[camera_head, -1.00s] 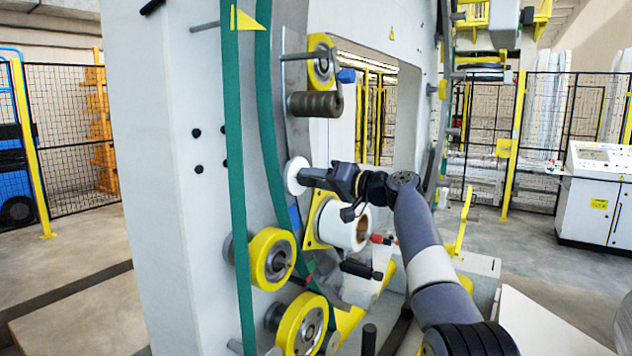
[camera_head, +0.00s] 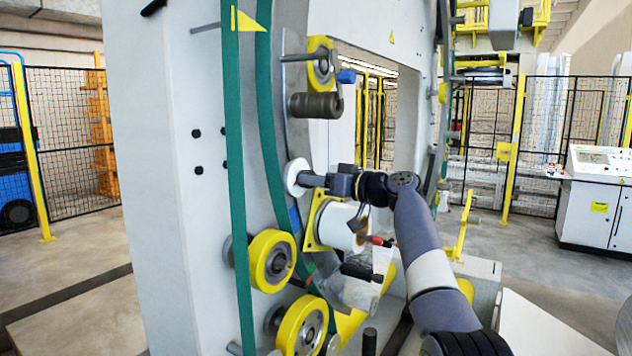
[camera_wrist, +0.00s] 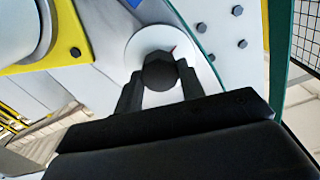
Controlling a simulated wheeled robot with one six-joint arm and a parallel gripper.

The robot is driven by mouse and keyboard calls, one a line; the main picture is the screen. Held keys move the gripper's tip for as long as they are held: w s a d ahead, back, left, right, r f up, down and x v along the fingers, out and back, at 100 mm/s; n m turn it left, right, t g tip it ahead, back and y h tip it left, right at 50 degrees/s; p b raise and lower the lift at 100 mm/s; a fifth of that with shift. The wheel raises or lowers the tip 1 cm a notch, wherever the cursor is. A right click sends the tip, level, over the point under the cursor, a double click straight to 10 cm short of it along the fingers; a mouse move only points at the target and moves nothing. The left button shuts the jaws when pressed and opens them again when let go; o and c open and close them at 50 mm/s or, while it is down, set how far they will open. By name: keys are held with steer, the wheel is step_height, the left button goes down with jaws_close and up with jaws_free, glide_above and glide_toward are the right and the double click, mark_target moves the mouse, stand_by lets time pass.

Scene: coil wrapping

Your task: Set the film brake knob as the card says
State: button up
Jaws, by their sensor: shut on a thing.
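The film brake knob (camera_wrist: 160,75) is a dark faceted knob on a round white dial (camera_wrist: 148,38) in the wrist view. A small red mark shows on the dial near the knob's upper right. My gripper (camera_wrist: 158,92) has one finger on each side of the knob and is shut on it. In the head view the white dial (camera_head: 297,177) sits on the machine's ring, with my gripper (camera_head: 314,181) against it from the right; the knob is hidden there. I cannot make out the card or any dial markings.
A white film roll (camera_head: 340,226) on a yellow plate is just below my gripper. Yellow rollers (camera_head: 272,260) stand lower left. A dark roller (camera_head: 316,105) sits above. Green belts (camera_head: 236,190) run down the left. A control console (camera_head: 597,195) stands far right.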

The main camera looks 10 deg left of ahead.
steer(key=shift+f, duration=0.15)
steer(key=o, duration=1)
steer(key=b+v, duration=0.6)
steer(key=v, duration=0.4)
steer(key=shift+s+d, duration=0.2)
steer(key=shift+d, duration=0.15)
